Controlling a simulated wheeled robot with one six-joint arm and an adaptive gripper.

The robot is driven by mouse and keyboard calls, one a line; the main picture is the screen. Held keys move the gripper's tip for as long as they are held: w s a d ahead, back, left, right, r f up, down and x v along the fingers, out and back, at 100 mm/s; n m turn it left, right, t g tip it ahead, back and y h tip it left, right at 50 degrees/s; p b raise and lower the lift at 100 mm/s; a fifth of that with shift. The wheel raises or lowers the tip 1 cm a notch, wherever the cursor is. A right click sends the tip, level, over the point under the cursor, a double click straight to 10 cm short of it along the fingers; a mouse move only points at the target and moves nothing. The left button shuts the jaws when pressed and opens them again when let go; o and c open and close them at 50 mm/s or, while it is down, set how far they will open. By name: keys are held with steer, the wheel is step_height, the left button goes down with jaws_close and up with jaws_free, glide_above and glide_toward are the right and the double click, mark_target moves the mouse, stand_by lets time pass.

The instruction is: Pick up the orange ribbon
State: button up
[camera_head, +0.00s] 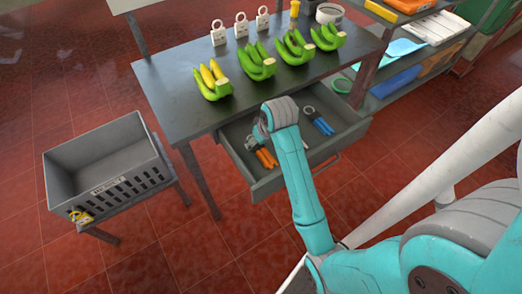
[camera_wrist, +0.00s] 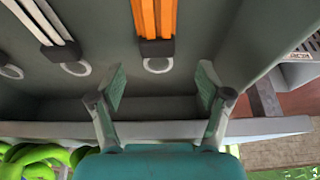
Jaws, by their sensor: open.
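The orange ribbon (camera_wrist: 155,18) is a set of orange strips gathered in a dark clip with a pale ring. It lies in the open grey drawer (camera_wrist: 215,28), and its strips also show in the head view (camera_head: 266,158). My gripper (camera_wrist: 161,85) is open and empty in the wrist view, with one finger on each side below the ring and clip. The ring and clip lie beyond the fingertips, not between them. In the head view my wrist and arm hide part of the drawer.
White strips (camera_wrist: 50,18) lie left of the orange ones, and blue strips (camera_head: 321,124) lie at the drawer's right. Several green banana bunches (camera_head: 257,62) stand on the table (camera_head: 165,95) above. A grey crate (camera_head: 110,160) stands at left.

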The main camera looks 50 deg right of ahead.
mark_target(261, 150)
steer(key=x, duration=0.5)
steer(key=shift+s+d, duration=0.1)
steer(key=shift+s, duration=0.05)
steer(key=c, duration=1)
